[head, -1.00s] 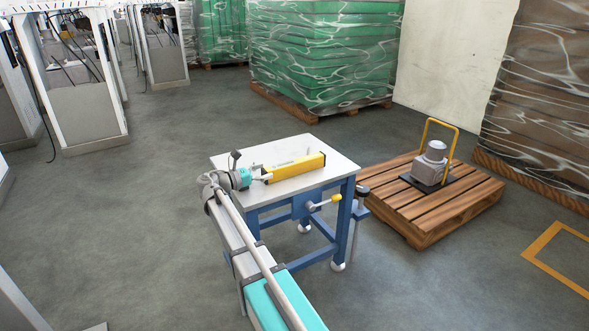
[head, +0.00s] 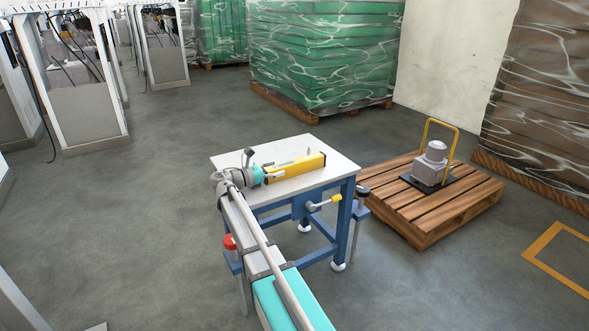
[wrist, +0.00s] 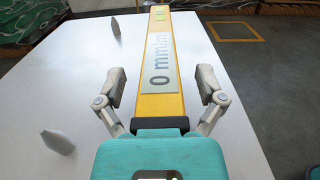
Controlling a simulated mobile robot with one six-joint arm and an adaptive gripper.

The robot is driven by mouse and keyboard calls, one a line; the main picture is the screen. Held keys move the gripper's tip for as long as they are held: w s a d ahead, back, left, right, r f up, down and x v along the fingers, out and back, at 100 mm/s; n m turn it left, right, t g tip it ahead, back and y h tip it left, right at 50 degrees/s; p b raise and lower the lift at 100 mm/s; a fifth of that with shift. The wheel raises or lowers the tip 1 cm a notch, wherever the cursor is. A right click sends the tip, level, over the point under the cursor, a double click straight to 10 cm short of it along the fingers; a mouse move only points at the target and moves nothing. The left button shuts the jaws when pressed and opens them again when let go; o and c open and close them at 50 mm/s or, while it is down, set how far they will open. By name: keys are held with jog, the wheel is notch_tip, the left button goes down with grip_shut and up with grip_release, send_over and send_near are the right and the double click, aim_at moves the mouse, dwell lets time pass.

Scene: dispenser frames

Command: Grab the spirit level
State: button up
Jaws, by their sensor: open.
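The yellow spirit level (head: 302,167) lies on the white top of a small blue-legged table (head: 335,172). In the wrist view the level (wrist: 160,65) runs away from my gripper, its pale face with grey lettering turned up. My gripper (head: 274,171) is at the level's near left end. In the wrist view my gripper (wrist: 162,88) is open, one finger on each side of the level. Gaps show between both fingers and the level. The level's near end is hidden behind the gripper body.
Two small grey upright pieces stand on the tabletop left of the level, one near (wrist: 58,142) and one farther (wrist: 115,27). A wooden pallet (head: 430,208) with a grey machine stands to the right.

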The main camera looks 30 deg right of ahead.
grip_shut()
jog(key=shift+r, duration=0.1)
dwell(0.6)
jog(key=shift+r+p, duration=0.9)
jog(key=shift+p, duration=0.1)
jog(key=s+a+r+p, duration=0.2)
jog(key=s+r+p, duration=0.9)
jog(key=s, duration=0.2)
jog(key=shift+s+a, duration=0.2)
jog(key=shift+s, duration=0.2)
